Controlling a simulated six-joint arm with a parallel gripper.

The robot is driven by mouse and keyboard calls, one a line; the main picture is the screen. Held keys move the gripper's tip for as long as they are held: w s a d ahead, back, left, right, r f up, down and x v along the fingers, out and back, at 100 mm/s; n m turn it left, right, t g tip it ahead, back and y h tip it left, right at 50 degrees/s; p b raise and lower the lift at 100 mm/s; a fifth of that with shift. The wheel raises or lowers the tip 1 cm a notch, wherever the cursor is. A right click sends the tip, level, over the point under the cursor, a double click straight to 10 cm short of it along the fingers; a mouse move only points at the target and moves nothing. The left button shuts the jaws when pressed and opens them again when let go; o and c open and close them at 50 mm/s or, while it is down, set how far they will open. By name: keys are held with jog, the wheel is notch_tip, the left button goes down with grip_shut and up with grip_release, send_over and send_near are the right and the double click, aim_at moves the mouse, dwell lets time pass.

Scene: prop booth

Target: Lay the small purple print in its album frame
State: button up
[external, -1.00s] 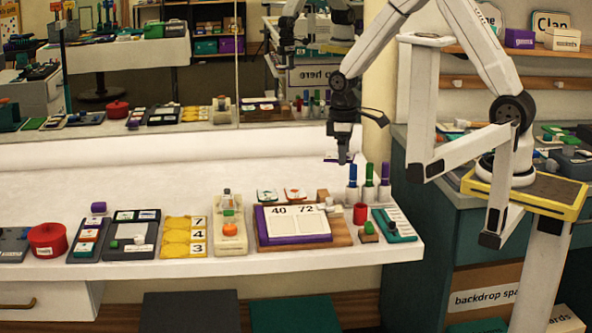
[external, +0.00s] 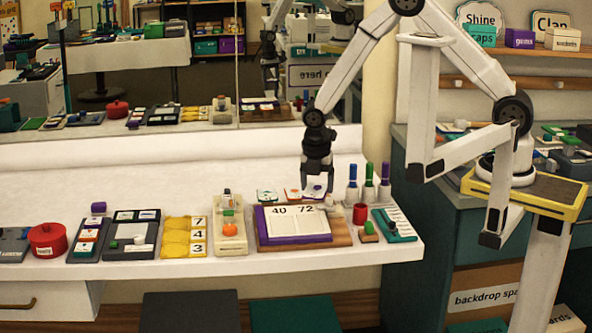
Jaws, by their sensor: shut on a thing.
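The small print with a purple mark (external: 314,189) is a pale card held at the tips of my gripper (external: 316,183), seen in the external view. My gripper points down and is shut on it, at the back of the wooden board. Beside it to the left are a print with an orange mark (external: 292,194) and one with a teal mark (external: 267,196). Just in front lies a purple-edged open book (external: 292,225) with 40 and 72 on its page. I cannot tell which part is the album frame, or whether the print touches anything below.
Pens in white holders (external: 369,185) stand close to the right of my gripper, with a red cup (external: 360,213) in front of them. A wooden block (external: 323,196) is near the print. The white table behind is clear.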

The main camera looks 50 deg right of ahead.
aim_at(310, 192)
jog(key=n, duration=0.1)
jog(key=a+f+n, duration=0.1)
jog(key=n, duration=0.1)
jog(key=a+f+n, duration=0.1)
jog(key=shift+w+a+n+t, duration=0.15)
jog(key=shift+n+t, duration=0.15)
jog(key=shift+n, duration=0.1)
jog(key=shift+f, duration=0.2)
jog(key=shift+w+d+f, duration=0.15)
jog(key=shift+f, duration=1.15)
jog(key=shift+w+d+f, duration=0.15)
jog(key=shift+f, duration=1.1)
jog(key=o, duration=1)
jog(key=shift+o, duration=0.2)
jog(key=shift+s+a+r, duration=0.15)
jog(key=shift+r, duration=1.15)
jog(key=shift+s+a+r, duration=0.1)
jog(key=shift+s+r, duration=0.05)
jog(key=shift+r, duration=1.1)
jog(key=shift+s+a+r, duration=0.15)
jog(key=shift+r, duration=1.15)
